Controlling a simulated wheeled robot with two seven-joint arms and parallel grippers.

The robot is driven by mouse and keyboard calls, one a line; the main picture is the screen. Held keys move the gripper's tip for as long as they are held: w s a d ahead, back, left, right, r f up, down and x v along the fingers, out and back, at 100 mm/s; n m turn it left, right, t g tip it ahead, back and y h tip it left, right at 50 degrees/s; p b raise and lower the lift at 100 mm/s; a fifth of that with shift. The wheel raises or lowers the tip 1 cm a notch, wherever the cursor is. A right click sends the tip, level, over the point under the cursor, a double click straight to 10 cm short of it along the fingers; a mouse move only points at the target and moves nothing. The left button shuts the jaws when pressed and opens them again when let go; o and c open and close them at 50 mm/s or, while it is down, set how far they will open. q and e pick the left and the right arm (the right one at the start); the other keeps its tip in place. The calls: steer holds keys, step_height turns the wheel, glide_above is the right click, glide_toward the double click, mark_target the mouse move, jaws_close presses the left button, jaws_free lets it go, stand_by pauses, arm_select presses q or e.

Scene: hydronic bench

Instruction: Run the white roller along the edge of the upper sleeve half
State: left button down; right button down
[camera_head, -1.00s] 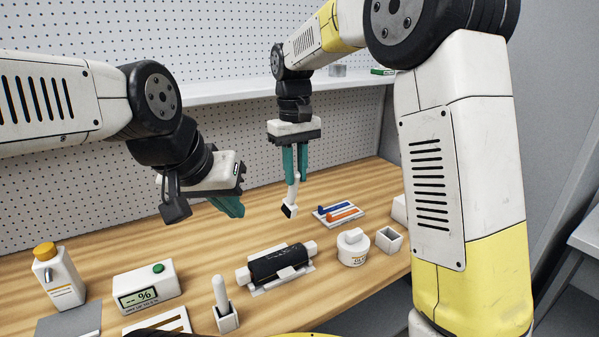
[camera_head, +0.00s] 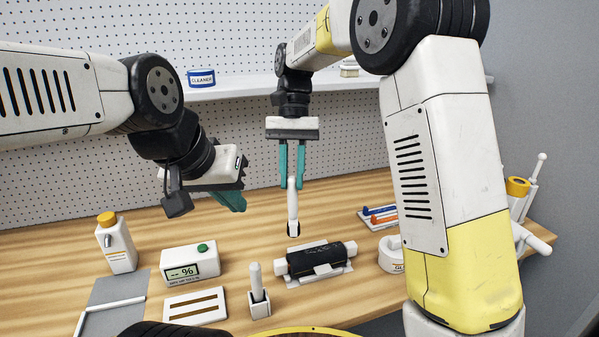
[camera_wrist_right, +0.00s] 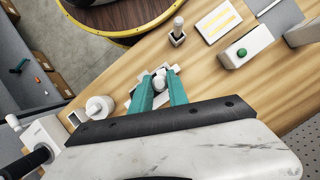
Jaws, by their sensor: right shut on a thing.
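The black sleeve (camera_head: 318,259) lies around a white pipe (camera_head: 350,246) on a white stand on the bench. Which part is the upper sleeve half cannot be told apart. My right gripper (camera_head: 291,182) is shut on the white handle of the roller (camera_head: 293,205), which hangs down with a dark-edged end. In the head view the roller's lower end shows just above and behind the sleeve, apart from it. In the right wrist view the green fingers hold the roller (camera_wrist_right: 159,80) over the sleeve area. My left gripper (camera_head: 232,201) is off to the left above the bench, its opening unclear.
A meter with a green button (camera_head: 191,263), a bottle with an orange cap (camera_head: 116,246), a slotted white plate (camera_head: 195,306) and a holder with a white stick (camera_head: 259,300) stand left. A white pot (camera_head: 391,256) is right, partly behind my arm. Bare bench lies behind the sleeve.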

mark_target(294, 203)
steer(key=shift+s+f, duration=0.1)
steer(key=shift+f, duration=3.35)
steer(key=shift+d, duration=0.15)
steer(key=shift+w+d, duration=0.3)
steer(key=shift+d, duration=0.4)
steer(key=shift+w+d, duration=0.25)
steer(key=shift+d, duration=0.45)
steer(key=shift+w+d, duration=0.3)
steer(key=shift+d, duration=0.4)
steer(key=shift+w+d, duration=0.3)
steer(key=shift+d, duration=0.4)
